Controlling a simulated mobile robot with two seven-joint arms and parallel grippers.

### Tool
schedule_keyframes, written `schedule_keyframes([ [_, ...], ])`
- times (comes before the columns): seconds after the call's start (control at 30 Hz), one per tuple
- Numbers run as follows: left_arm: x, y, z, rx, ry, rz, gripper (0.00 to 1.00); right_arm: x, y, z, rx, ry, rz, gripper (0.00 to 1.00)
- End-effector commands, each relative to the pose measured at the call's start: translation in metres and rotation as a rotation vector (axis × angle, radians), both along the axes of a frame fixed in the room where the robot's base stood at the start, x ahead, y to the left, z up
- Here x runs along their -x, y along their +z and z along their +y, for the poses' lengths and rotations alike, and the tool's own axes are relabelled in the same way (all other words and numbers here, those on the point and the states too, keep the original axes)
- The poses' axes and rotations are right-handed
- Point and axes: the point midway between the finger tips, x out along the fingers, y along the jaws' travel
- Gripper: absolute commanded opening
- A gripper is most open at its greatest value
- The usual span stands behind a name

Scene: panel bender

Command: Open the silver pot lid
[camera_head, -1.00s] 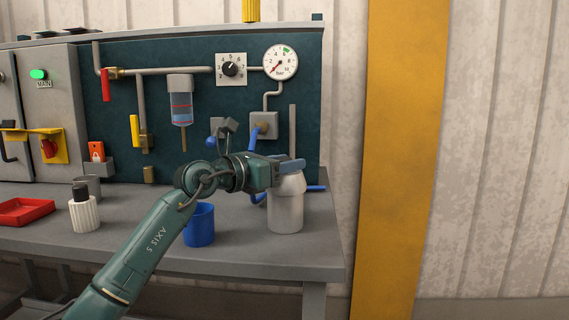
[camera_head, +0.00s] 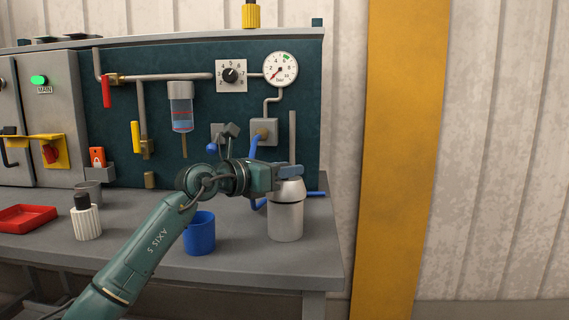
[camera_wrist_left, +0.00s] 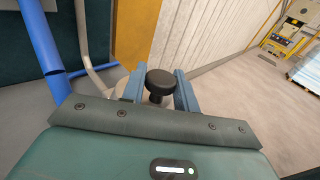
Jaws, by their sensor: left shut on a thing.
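The silver pot (camera_head: 285,222) stands upright at the right end of the grey workbench. Its domed lid (camera_head: 289,189) sits on top of it in the head view. My left gripper (camera_head: 291,171) is over the lid. In the left wrist view, its two blue fingers (camera_wrist_left: 160,90) are on either side of the round black knob (camera_wrist_left: 160,82), and it is shut on this knob. The knob is hidden behind the fingers in the head view. My right gripper is in neither view.
A blue cup (camera_head: 200,233) stands just left of the pot. A white ribbed container (camera_head: 86,222) and red tray (camera_head: 26,218) are farther left. The bench's right edge is close to the pot.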

Motion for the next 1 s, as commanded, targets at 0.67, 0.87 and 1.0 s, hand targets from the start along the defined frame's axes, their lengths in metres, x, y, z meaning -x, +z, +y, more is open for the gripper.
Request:
schedule_keyframes([
  [0.67, -0.033, 0.031, 0.001, 0.000, 0.003, 0.434, 0.00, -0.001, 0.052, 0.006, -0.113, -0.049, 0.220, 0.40],
  [0.87, -0.039, 0.030, 0.001, 0.000, 0.003, 0.512, 0.00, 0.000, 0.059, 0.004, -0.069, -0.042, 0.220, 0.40],
  [1.0, -0.042, 0.029, 0.001, 0.000, 0.002, 0.540, 0.00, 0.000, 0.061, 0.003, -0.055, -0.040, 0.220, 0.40],
])
